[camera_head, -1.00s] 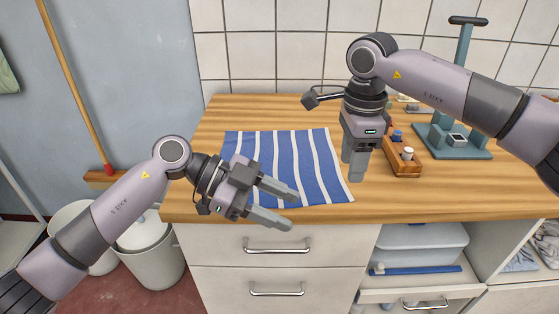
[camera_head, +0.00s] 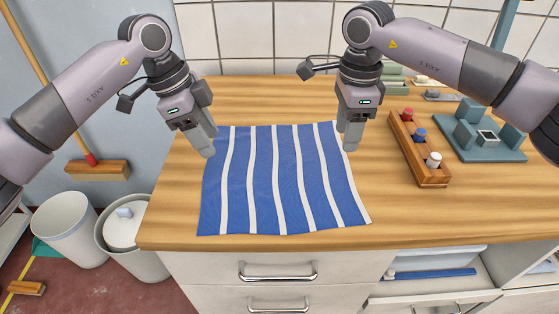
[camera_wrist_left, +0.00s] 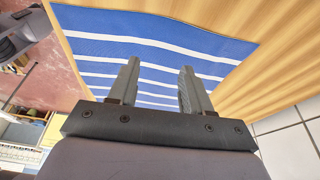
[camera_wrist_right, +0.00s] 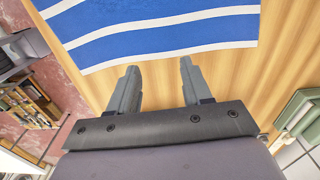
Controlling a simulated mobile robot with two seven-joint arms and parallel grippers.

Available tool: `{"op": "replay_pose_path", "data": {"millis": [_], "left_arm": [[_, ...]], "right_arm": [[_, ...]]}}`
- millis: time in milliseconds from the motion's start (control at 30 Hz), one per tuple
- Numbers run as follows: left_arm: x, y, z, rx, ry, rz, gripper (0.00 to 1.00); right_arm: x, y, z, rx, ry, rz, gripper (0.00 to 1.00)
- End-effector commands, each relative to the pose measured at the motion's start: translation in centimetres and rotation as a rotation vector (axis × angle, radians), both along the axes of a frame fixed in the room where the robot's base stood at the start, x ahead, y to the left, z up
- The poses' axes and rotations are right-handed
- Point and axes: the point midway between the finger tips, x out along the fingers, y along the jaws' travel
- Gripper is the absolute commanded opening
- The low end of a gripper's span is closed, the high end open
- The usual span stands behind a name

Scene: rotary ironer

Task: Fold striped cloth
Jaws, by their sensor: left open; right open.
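The striped cloth (camera_head: 262,185), blue with white stripes, lies flat and spread out on the wooden worktop. My left gripper (camera_head: 208,146) points down at the cloth's far left corner, its fingers open and empty. In the left wrist view the cloth (camera_wrist_left: 105,48) lies beyond and between the open fingers (camera_wrist_left: 157,85). My right gripper (camera_head: 348,140) points down at the cloth's far right corner, also open and empty. In the right wrist view the cloth's edge (camera_wrist_right: 160,38) lies just ahead of the open fingertips (camera_wrist_right: 158,75). Whether the fingertips touch the cloth cannot be told.
A wooden rack (camera_head: 420,150) with small bottles stands right of the cloth, beside a teal stand (camera_head: 485,140). The tiled wall is behind. The worktop's front edge (camera_head: 330,245) is close to the cloth. Bins (camera_head: 70,230) stand on the floor at left.

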Motion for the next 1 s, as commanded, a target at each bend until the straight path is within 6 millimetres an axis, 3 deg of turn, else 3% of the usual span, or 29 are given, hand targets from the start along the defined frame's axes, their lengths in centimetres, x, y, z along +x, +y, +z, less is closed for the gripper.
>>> {"op": "replay_pose_path", "data": {"millis": [200,400,1000], "left_arm": [[-0.1,0.0,-3.6,-0.001,0.003,-0.001,0.49],[0.0,0.0,-5.6,-0.002,0.001,0.0,0.49],[0.0,0.0,-6.2,-0.002,0.0,-0.002,0.49]], "right_arm": [[-0.1,-0.1,-3.6,-0.001,0.003,-0.001,0.49],[0.0,0.0,-5.6,0.0,0.001,0.0,0.49],[0.0,0.0,-6.2,-0.001,0.0,0.0,0.49]]}}
